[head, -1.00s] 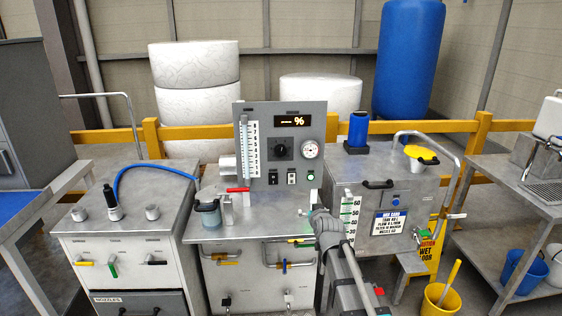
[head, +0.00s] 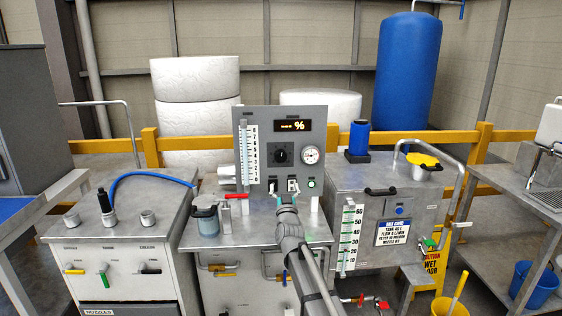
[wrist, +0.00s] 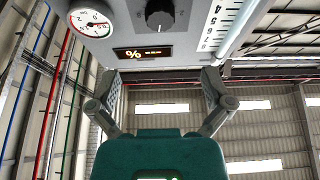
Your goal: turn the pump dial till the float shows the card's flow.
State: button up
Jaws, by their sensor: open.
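The pump dial is a black knob (head: 281,154) on the upright grey panel. It also shows at the top of the wrist view (wrist: 160,12). The flow tube with its white numbered scale (head: 250,153) stands left of the dial in the head view; part of the scale shows in the wrist view (wrist: 219,25). I cannot make out the float's height. The mix card (head: 393,231) hangs on the right-hand tank; its flow line is too small to read surely. My gripper (head: 287,197) is open and empty, in front of the panel below the dial. Its spread fingers show in the wrist view (wrist: 162,82).
A lit display (head: 291,125) with a percent sign is above the dial, and a round gauge (head: 311,155) is right of it. Switches (head: 293,185) and a green button (head: 312,184) sit below. A jug (head: 206,220) and red-handled valve (head: 235,196) are at left.

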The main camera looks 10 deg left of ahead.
aim_at(281, 159)
jog(key=shift+w, duration=0.1)
jog(key=p+x, duration=0.5)
jog(key=x, duration=0.8)
jog(key=shift+w+a+r, duration=0.1)
jog(key=shift+w+r, duration=0.05)
jog(key=shift+w, duration=0.15)
jog(key=c, duration=1.1)
jog(key=shift+c, duration=0.2)
jog(key=shift+m+h, duration=0.4)
jog(key=shift+m, duration=0.5)
jog(key=o, duration=1.1)
jog(key=shift+o, duration=0.2)
jog(key=shift+n+y, duration=0.4)
jog(key=shift+n, duration=0.5)
